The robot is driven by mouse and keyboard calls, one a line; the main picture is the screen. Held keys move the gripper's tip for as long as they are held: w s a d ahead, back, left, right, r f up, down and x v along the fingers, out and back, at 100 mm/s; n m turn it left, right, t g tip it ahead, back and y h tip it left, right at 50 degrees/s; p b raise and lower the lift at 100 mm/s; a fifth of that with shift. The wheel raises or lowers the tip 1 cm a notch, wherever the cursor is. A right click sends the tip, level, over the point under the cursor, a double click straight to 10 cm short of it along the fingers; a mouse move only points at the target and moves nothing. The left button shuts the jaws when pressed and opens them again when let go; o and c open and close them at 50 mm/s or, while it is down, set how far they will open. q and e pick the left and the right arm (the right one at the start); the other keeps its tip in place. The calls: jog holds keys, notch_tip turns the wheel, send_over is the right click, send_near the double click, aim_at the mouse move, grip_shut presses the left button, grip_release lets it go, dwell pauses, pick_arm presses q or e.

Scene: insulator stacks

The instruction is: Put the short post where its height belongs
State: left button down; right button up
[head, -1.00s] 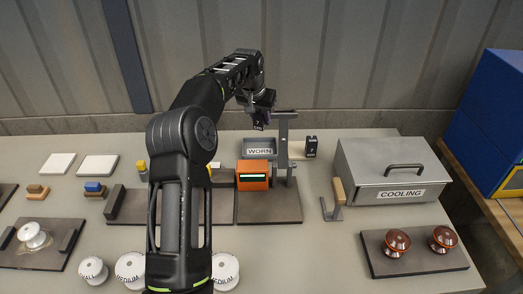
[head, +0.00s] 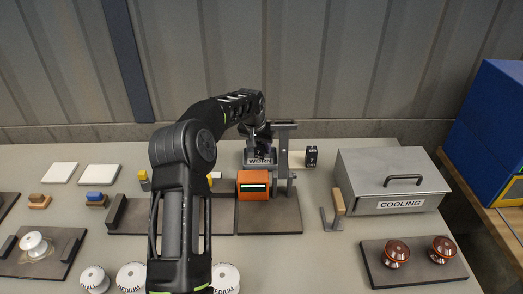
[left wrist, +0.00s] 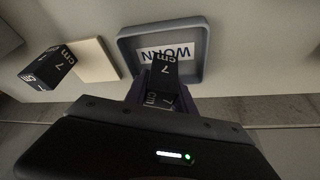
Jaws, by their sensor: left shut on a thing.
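My left gripper (head: 258,138) is over the grey tray labelled WORN (head: 247,164) at the back middle of the table. In the left wrist view the gripper (left wrist: 160,100) is shut on a black post (left wrist: 162,74) marked 7 cm in white. The post is over or in the tray (left wrist: 200,60); I cannot tell whether it touches the floor. A second black post (head: 311,156) with white marks stands to the right of the tray. It also shows in the left wrist view (left wrist: 45,68), beside a cream pad (left wrist: 92,60). My right gripper is not in view.
A grey stand (head: 283,160) and an orange device (head: 253,186) with a lit display are just in front of the tray. A COOLING box (head: 392,181) stands at the right. Two white pads (head: 99,174) lie at the left. White insulators (head: 95,279) are at the front.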

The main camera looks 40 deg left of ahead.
pick_arm(q)
notch_tip(320, 180, down, 2)
jog(key=shift+f, duration=0.2)
jog(key=c, duration=1.3)
grip_release()
